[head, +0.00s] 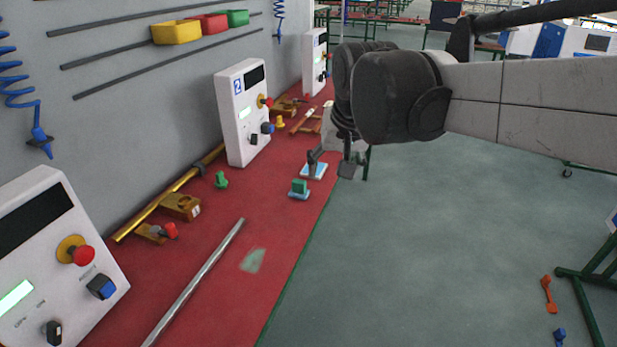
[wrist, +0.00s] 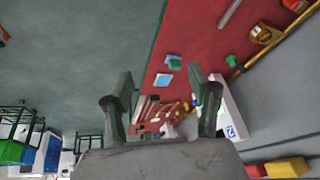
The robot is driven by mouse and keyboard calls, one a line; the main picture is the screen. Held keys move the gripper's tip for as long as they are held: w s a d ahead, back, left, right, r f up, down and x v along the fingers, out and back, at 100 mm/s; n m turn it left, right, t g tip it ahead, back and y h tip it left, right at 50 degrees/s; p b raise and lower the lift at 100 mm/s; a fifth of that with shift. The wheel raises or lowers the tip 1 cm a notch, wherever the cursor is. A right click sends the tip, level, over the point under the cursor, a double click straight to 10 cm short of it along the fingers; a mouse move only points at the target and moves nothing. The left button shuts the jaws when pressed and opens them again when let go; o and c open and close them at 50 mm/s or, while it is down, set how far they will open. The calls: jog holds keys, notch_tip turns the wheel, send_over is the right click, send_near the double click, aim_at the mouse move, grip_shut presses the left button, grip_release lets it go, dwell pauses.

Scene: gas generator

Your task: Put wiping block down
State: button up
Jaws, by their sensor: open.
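A small block with a green top and a blue-white base (head: 299,190), which looks like the wiping block, sits on the red bench near its front edge. It also shows in the wrist view as a teal-green block (wrist: 174,62). A flat blue-white pad (head: 316,171) lies just behind it; the pad also shows in the wrist view (wrist: 162,80), between my fingertips. My gripper (head: 331,165) is over the bench's front edge, beside the pad. In the wrist view its fingers (wrist: 160,76) are spread apart with nothing held between them.
White control boxes (head: 242,112) stand along the wall side of the red bench (head: 205,230). A silver rod (head: 195,282), a pale green smear (head: 253,261) and brass-coloured fittings (head: 180,206) are on the bench. The grey floor (head: 440,250) to the right is mostly open.

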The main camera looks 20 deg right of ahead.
jog(key=s+f+n+t, duration=0.1)
jog(key=s+f, duration=0.2)
jog(key=s, duration=0.4)
jog(key=s+f+n+t, duration=0.1)
jog(key=s+f, duration=0.2)
jog(key=s, duration=0.4)
jog(key=shift+s+f, duration=0.2)
jog(key=shift+s, duration=0.05)
jog(key=shift+o, duration=0.7)
